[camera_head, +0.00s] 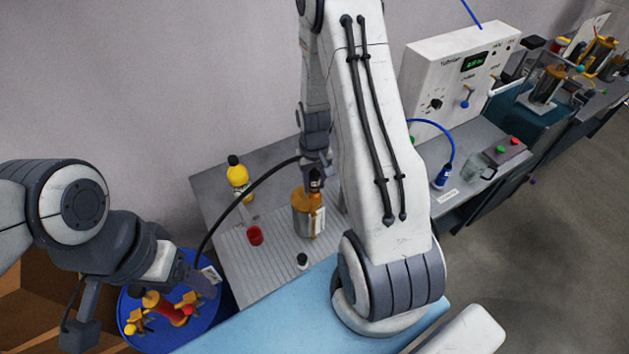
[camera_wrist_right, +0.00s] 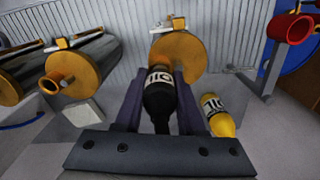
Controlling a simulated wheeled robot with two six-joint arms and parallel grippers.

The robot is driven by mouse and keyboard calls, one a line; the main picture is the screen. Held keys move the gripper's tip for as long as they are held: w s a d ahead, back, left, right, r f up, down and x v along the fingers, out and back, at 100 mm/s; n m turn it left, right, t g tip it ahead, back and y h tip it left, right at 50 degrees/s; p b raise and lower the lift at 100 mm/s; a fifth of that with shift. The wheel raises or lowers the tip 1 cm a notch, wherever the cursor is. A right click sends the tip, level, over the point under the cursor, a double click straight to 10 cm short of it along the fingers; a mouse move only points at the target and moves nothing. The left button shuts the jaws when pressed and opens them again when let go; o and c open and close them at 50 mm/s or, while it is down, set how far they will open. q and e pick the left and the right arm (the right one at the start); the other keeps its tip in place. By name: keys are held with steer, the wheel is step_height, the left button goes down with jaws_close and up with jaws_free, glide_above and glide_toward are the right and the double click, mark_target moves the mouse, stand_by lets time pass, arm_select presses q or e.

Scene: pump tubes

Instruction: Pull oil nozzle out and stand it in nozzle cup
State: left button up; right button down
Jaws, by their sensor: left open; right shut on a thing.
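My right gripper (camera_head: 315,168) is shut on the black oil nozzle (camera_wrist_right: 158,98), whose label shows between the fingers in the right wrist view. The nozzle points at the orange top (camera_wrist_right: 178,52) of a metal canister (camera_head: 306,220). I cannot tell whether its tip is inside or just above. A black hose (camera_head: 243,193) runs from it in an arc down to the blue drum (camera_head: 190,335). A small red cup (camera_head: 255,236) stands on the ribbed grey bench, left of the canister. My left gripper (camera_head: 203,280) is open above the drum, near its red and orange pump (camera_head: 165,306).
A small black-capped bottle (camera_head: 302,261) is near the front. A white control box (camera_head: 455,75) and a glass jug (camera_head: 479,165) are to the right.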

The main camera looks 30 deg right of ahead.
mark_target(314, 173)
steer(key=shift+r+p, duration=0.55)
steer(key=shift+r, duration=0.1)
stand_by(0.4)
steer(key=shift+r+p, duration=1.55)
steer(key=shift+r, duration=0.4)
